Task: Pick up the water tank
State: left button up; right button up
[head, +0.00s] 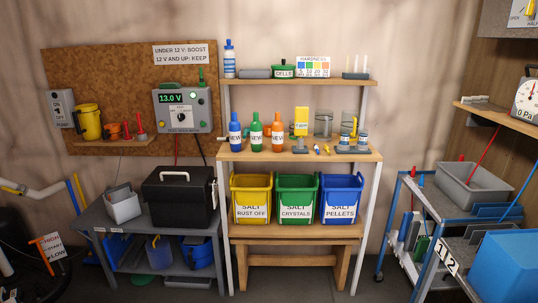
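No thing in view is labelled as a water tank, so I cannot tell for sure which one it is. A plain blue box-shaped container (503,266) stands on the cart at the lower right, cut by the frame edge. A grey open tub (474,186) sits on the cart's upper shelf behind it. A blue container (201,254) and a clear bluish jug (158,251) stand on the lower shelf of the left bench. Neither of my grippers shows in the head view.
The middle rack (300,154) holds bottles, jars and yellow, green and blue salt bins. A black case (178,198) and a grey bin (122,204) stand on the left bench. A control box (182,111) hangs on the corkboard. Floor shows between the rack and the blue-framed cart (430,200).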

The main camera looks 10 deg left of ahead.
aim_at(122, 203)
jog(key=i+u, duration=0.35)
jog(key=i, duration=0.25)
jog(key=i+u, duration=0.4)
jog(key=i, duration=0.2)
jog(key=i+l+u, duration=0.35)
jog(key=i, duration=0.25)
jog(key=i+j+u, duration=0.15)
jog(key=i+u, duration=0.25)
jog(key=i+j+u, duration=0.1)
jog(key=i+u, duration=0.65)
jog(key=i+l+u, duration=0.2)
jog(key=u, duration=0.2)
jog(key=i+l, duration=0.05)
jog(key=i, duration=0.05)
